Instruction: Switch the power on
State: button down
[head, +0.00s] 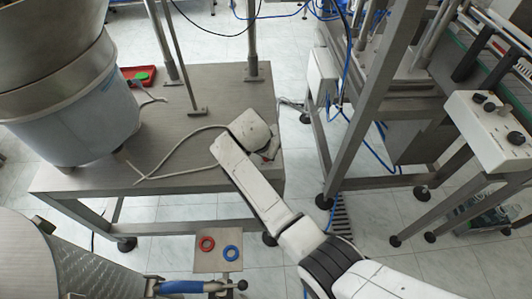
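My white arm reaches from the bottom right up over the metal table. My gripper (270,152) is at its far end, above the table's right part, mostly hidden by my wrist. I cannot see whether its fingers are open. I cannot make out a part plainly marked as the power switch. A red tray-like part with a green round piece (143,76) lies at the table's back left, beside the bowl feeder. A white control box (490,126) with dark knobs stands at the far right. My gripper is apart from both.
The metal table (190,120) has a pale cable (165,172) lying across it. A large bowl feeder (70,110) fills its left side. Upright posts stand at its back. A steel frame (365,110) stands at right. A small stand (217,262) with red and blue rings is in front.

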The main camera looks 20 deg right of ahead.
dwell(0.3)
jog(key=c, duration=1.2)
grip_release()
jog(key=shift+r, duration=0.1)
jog(key=v, duration=1)
jog(key=shift+r, duration=0.3)
jog(key=shift+a, duration=0.1)
jog(key=s+d+f+n, duration=0.2)
jog(key=s+d+f, duration=0.35)
jog(key=s, duration=0.25)
jog(key=s+d+f+n+g+y, duration=0.1)
jog(key=s+d+f+n, duration=0.1)
jog(key=s, duration=1.2)
jog(key=s+d+f+n+g+y, duration=0.1)
jog(key=s+d+n, duration=0.3)
jog(key=s, duration=1)
jog(key=shift+f+n+y, duration=0.6)
jog(key=shift+f+n, duration=0.05)
jog(key=shift+n, duration=0.05)
